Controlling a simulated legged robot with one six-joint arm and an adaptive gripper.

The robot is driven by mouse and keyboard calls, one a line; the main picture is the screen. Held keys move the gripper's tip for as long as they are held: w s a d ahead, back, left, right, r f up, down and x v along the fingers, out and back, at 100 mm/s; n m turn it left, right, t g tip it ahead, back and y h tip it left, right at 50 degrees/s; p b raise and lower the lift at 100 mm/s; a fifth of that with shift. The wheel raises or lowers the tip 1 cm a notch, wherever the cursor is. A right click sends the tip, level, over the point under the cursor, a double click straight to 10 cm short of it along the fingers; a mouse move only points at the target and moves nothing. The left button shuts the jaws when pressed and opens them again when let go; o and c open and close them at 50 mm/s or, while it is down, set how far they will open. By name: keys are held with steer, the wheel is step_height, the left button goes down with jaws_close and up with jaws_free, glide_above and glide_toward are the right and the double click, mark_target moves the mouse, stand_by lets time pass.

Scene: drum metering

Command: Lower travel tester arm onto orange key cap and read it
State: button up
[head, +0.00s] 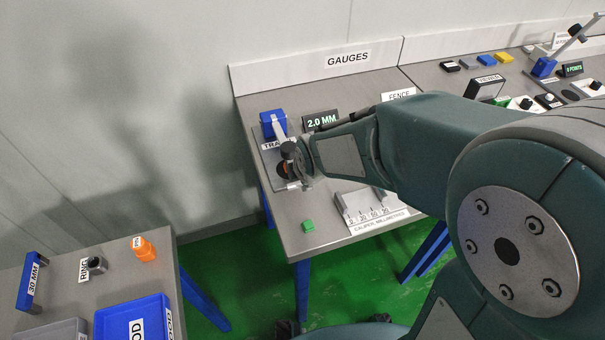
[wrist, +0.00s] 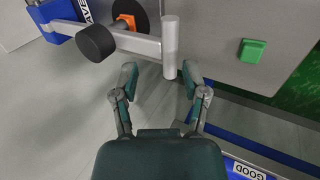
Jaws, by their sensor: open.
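The travel tester has a blue block (head: 273,124) and a silver arm at the left of the gauges table. In the wrist view its silver arm (wrist: 140,43) carries a black round knob (wrist: 96,43) and ends in a silver crossbar handle (wrist: 170,48). The orange key cap (wrist: 126,21) sits on a dark disc, partly behind the arm; I cannot tell whether they touch. A display (head: 321,121) beside the tester reads 2.0 MM. My gripper (wrist: 160,80) is open, with the handle's near end between or just above its fingertips. It also shows in the head view (head: 297,172).
A green block (head: 308,226) and a caliper (head: 372,208) lie on the gauges table near its front edge. A side table at lower left holds a blue bin (head: 125,320), a ring gauge (head: 95,265) and an orange piece (head: 143,249). Green floor lies between.

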steer(key=v, duration=1.1)
steer(key=shift+s+r, duration=0.2)
steer(key=shift+r, duration=0.1)
steer(key=s+d+r+m, duration=0.1)
steer(key=s+d+m, duration=0.4)
steer(key=m, duration=0.5)
steer(key=s+d+r+m+h, duration=0.1)
steer(key=s+d+r+m, duration=0.1)
steer(key=s+d+m, duration=0.4)
steer(key=s+m, duration=0.1)
steer(key=m, duration=0.4)
steer(key=shift+r+h, duration=0.3)
